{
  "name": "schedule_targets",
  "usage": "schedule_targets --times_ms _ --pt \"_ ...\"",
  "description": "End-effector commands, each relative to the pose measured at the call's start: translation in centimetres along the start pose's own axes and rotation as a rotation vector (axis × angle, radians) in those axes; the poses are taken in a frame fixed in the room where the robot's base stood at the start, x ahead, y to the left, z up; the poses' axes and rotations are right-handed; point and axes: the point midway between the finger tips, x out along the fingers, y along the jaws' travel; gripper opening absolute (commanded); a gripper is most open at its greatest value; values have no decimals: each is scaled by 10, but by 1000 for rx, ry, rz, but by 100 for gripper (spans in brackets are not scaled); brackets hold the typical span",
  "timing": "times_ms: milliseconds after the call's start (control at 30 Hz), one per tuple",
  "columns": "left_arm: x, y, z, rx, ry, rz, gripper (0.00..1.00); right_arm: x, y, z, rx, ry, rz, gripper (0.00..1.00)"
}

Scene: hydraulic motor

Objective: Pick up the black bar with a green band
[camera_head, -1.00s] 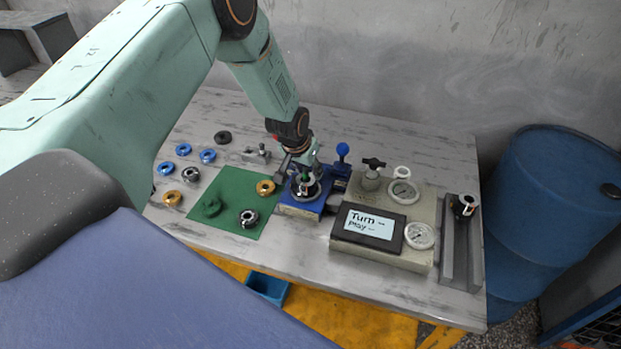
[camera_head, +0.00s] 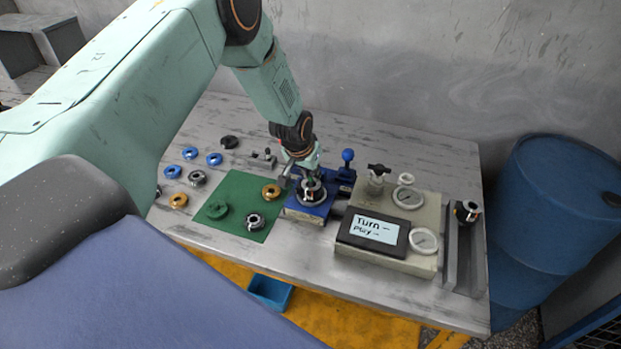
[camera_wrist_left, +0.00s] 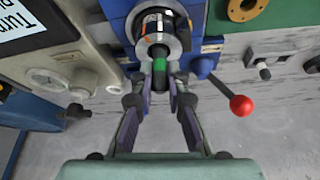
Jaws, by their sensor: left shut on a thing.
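The black bar with a green band (camera_wrist_left: 160,66) stands out of a silver ring-shaped part in the left wrist view. That part sits in a blue fixture (camera_head: 299,210), right of the green mat in the head view. My left gripper (camera_wrist_left: 160,86) has its fingers on either side of the bar and is shut on it. In the head view the left gripper (camera_head: 311,178) is right above the fixture and hides most of the bar. The bar is still at the silver part. My right gripper is not in view.
A green mat (camera_head: 232,190) with several rings lies left of the fixture. A gauge box (camera_head: 395,255) with a sign stands close on the right. A blue-knobbed lever (camera_head: 347,156) rises behind the fixture. A red knob (camera_wrist_left: 241,105) is near the gripper in the left wrist view.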

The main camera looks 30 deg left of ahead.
Motion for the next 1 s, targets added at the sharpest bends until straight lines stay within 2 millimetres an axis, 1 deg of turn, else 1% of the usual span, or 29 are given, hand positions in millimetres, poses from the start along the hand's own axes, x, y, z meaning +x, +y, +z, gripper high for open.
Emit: schedule_targets --times_ms 33,133,233,433,600,800,1000 --pt "0 0 3 0 -7 1 0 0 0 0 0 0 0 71" --pt "-4 0 1 1 -7 1 0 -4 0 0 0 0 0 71" --pt "-15 0 -4 0 -6 1 0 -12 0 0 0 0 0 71" --pt "-50 0 -19 0 -5 1 0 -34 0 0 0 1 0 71" --pt "-76 0 -30 -1 -4 1 0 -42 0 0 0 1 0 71" --pt "-90 0 -36 0 -5 1 0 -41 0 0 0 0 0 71" --pt "-92 0 -37 0 -6 0 0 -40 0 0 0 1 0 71"
